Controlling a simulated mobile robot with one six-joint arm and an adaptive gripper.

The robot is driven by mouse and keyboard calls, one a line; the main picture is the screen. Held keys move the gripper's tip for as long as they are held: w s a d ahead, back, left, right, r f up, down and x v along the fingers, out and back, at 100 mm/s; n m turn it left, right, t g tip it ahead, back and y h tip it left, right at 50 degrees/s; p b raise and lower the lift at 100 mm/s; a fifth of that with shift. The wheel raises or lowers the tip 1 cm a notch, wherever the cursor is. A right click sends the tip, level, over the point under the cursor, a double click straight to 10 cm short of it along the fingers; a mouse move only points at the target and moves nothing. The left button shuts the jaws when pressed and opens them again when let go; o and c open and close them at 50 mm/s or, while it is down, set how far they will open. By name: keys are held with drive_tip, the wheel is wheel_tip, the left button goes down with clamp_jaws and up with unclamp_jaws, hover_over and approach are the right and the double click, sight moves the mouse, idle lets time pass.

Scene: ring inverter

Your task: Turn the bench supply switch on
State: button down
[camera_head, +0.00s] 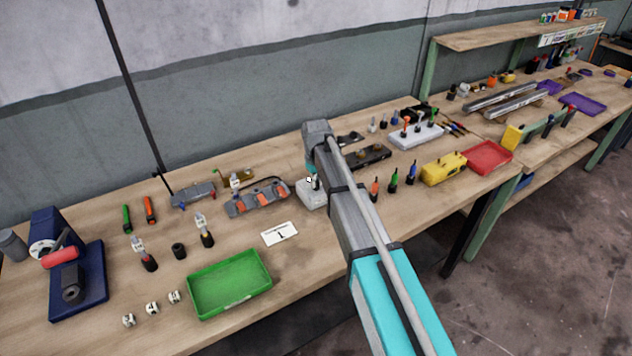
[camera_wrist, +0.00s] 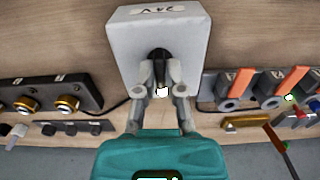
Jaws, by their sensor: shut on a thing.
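The bench supply appears to be the pale grey box (camera_head: 311,197) on the bench, partly hidden by my arm in the head view. It fills the upper middle of the wrist view (camera_wrist: 125,50), with a dark marking on its far part. Its switch is a dark lever (camera_wrist: 158,60) with a bright white tip. My gripper (camera_wrist: 162,92) has one finger on each side of this lever and is shut on it. In the head view my gripper (camera_head: 312,179) is directly over the box, and the lever's exact tilt cannot be told.
Left of the box is a grey fixture with orange parts (camera_head: 258,197); right is a dark panel with brass knobs (camera_head: 368,157). A white card (camera_head: 280,233) and green tray (camera_head: 192,294) lie in front. Upright screwdrivers and a yellow box (camera_head: 443,168) stand right of my arm.

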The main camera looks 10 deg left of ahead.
drive_tip(key=c, duration=0.7)
unclamp_jaws()
drive_tip(key=shift+c, duration=0.2)
drive_tip(key=shift+n, duration=0.3)
